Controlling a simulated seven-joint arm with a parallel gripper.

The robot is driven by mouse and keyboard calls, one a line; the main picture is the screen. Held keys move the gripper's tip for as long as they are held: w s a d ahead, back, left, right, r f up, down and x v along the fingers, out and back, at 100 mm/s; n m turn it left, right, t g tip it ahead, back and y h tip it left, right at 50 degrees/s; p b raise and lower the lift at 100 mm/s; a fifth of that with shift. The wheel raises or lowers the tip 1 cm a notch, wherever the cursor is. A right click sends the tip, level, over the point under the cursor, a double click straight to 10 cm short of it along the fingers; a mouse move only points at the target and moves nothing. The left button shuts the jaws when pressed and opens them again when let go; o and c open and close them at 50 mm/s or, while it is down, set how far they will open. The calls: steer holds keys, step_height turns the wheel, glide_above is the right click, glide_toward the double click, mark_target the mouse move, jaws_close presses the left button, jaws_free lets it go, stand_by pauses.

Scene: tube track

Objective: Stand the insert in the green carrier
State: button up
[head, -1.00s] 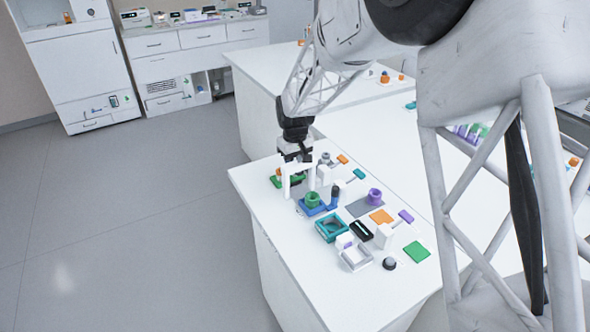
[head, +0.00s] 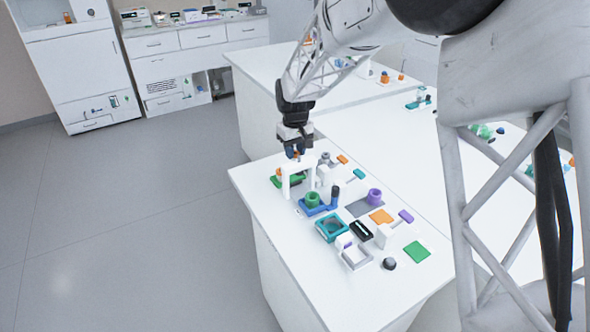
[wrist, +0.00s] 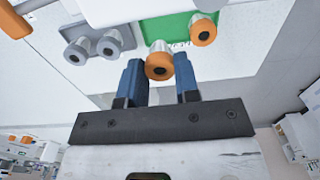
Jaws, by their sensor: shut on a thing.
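My gripper (head: 294,153) hangs at the far left end of the white table, just behind the top of a white arch. It also shows in the wrist view (wrist: 158,62), with its two blue fingers shut on an orange-ended insert (wrist: 159,68). The insert has a dark centre in its orange end and a pale shaft. The green carrier (wrist: 178,27) is beyond the insert in the wrist view; in the head view it lies behind the arch (head: 297,181), partly hidden. Another orange-ended insert (wrist: 203,31) is at the carrier. Whether the held insert touches the carrier is unclear.
The white arch (head: 298,164) stands close in front of my gripper. A grey holder (wrist: 124,39) with two grey pieces is left of the green carrier in the wrist view. A blue base (head: 318,210), teal tray (head: 324,236) and several small parts lie nearer on the table.

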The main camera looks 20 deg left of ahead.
steer(key=shift+r, duration=0.45)
steer(key=shift+d, duration=0.1)
